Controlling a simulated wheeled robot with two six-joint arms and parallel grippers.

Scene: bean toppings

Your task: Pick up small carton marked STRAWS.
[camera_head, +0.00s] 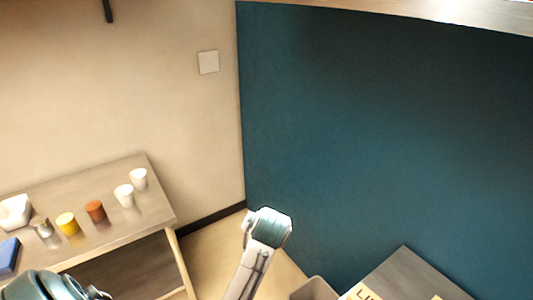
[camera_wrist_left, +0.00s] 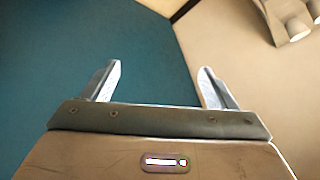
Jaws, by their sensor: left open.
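I see no carton that I can read as marked STRAWS in either view. A pale card or box top with partly cut-off dark letters, seemingly starting "LI", shows at the bottom edge of the head view (camera_head: 364,293). My left gripper (camera_wrist_left: 159,84) is open in the left wrist view, with nothing between its two fingers. In the head view I see arm links of mine at the bottom, but no gripper fingers. My right gripper is not in view.
A side table (camera_head: 150,222) at the left holds two white cups (camera_head: 124,195), a brown cup (camera_head: 95,211), a yellow cup (camera_head: 67,223), a metal cup, a white bowl (camera_head: 15,212) and a blue item (camera_head: 9,255). A dark-topped surface (camera_head: 408,277) stands bottom right, beside a grey bin (camera_head: 315,289).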

